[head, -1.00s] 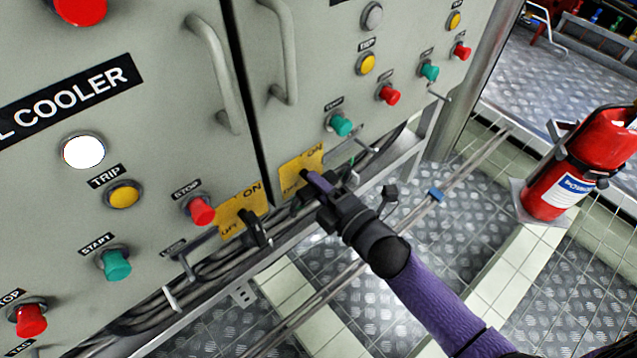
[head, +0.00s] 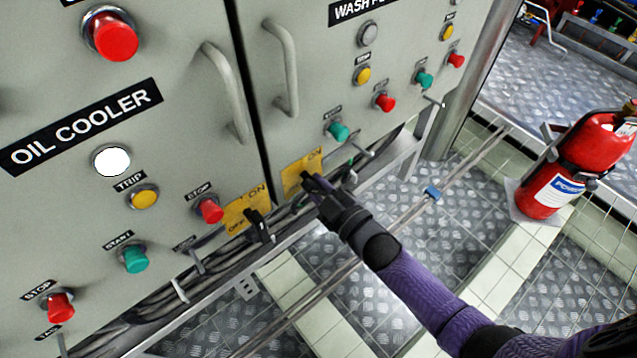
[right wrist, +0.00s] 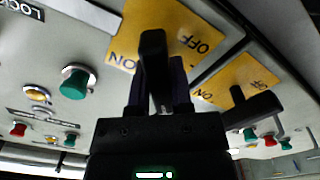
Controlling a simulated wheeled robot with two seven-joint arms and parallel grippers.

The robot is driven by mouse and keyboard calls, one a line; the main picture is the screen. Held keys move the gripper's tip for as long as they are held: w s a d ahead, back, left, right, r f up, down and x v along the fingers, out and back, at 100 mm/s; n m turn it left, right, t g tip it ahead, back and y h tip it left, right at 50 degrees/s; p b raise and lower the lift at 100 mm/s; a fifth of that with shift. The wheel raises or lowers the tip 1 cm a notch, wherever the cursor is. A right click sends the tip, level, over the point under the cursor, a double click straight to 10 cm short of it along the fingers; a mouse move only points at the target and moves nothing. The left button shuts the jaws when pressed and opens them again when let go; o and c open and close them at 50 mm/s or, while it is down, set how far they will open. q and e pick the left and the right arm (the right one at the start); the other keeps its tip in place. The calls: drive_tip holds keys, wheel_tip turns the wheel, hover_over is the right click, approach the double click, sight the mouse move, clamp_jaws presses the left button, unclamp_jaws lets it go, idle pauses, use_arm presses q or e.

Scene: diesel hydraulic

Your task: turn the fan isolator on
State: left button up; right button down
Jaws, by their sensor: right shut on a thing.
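A yellow ON/OFF plate (head: 293,178) sits low on the right-hand grey cabinet. My right gripper (head: 314,188) is at this plate. In the right wrist view the gripper (right wrist: 158,95) is shut on a black switch handle (right wrist: 153,55), which stands between its fingers in front of the yellow plate (right wrist: 190,22). The gripper hides part of the switch in the head view. A second yellow plate (head: 240,215) with its own black handle (head: 258,226) is on the left cabinet, clear of the gripper. No fan label is readable. My left gripper is not in view.
The left cabinet carries an OIL COOLER label (head: 82,128) and several push buttons, including a red stop button (head: 209,210). Pipes (head: 330,292) run along the floor below. A red fire extinguisher (head: 570,165) stands at the right.

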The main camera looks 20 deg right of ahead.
drive_tip(key=m, duration=0.3)
drive_tip(key=shift+m+p, duration=0.3)
drive_tip(key=shift+p, duration=0.05)
drive_tip(key=shift+m, duration=1.9)
drive_tip(key=c, duration=0.5)
unclamp_jaws()
drive_tip(key=shift+s+p, duration=0.1)
drive_tip(key=shift+p, duration=0.25)
drive_tip(key=shift+p+v, duration=2.45)
drive_tip(key=shift+v, duration=6.4)
